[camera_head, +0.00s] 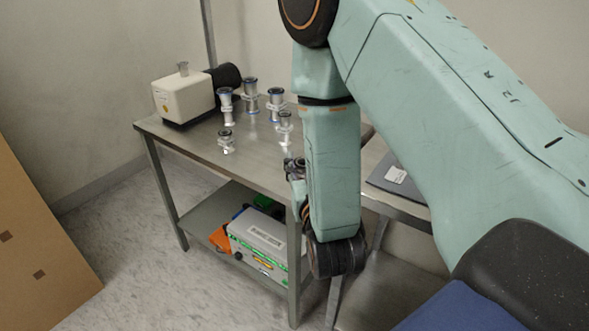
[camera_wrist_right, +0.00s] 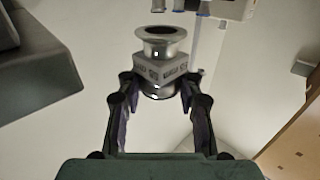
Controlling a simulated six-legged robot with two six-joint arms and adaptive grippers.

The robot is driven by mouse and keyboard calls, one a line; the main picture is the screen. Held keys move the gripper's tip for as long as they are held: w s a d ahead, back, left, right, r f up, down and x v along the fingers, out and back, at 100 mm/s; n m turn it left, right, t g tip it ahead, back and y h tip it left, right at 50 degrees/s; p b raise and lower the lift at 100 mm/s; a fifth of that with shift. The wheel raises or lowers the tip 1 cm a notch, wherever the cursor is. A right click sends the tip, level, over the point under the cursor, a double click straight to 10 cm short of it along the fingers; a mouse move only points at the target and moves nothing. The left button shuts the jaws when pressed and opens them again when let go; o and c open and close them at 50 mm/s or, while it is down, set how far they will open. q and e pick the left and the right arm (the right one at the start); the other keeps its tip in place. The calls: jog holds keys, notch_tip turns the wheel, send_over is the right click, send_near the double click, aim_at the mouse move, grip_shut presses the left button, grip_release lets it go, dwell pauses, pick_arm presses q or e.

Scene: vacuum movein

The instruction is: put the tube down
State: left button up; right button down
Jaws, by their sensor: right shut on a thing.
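A short metal tube (camera_wrist_right: 161,45) with wide flanged ends and a square block around its middle stands between the fingers of my right gripper (camera_wrist_right: 158,90) in the right wrist view. The gripper is shut on it. In the head view, my right arm hides most of this gripper; a small dark part shows at the arm's left side, by the table's front right corner. Several similar metal tubes stand on the steel table (camera_head: 180,132), such as one at the back (camera_head: 250,95) and one at the front (camera_head: 226,142). My left gripper is not in view.
A white box-shaped device (camera_head: 183,98) with a black cylinder stands at the table's back left. A grey instrument case (camera_head: 258,243) sits on the lower shelf. A brown board (camera_head: 40,250) leans at the left. Bare tabletop shows around the standing tubes.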

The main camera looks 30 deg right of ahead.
jog(key=w+d+f, duration=0.1)
jog(key=w, duration=0.1)
jog(key=w+d+f+b, duration=0.1)
jog(key=w+f, duration=0.1)
jog(key=w, duration=0.1)
jog(key=w+d+f+b, duration=0.1)
jog(key=w, duration=0.2)
jog(key=shift+f, duration=0.3)
jog(key=w+f+b, duration=0.1)
jog(key=w+d+f+b, duration=0.1)
jog(key=w, duration=0.1)
jog(key=shift+d+f, duration=0.2)
jog(key=shift+f, duration=0.05)
jog(key=shift+r, duration=0.15)
jog(key=shift+s, duration=0.1)
jog(key=shift+f, duration=0.2)
jog(key=c, duration=0.9)
grip_release()
jog(key=shift+o, duration=0.2)
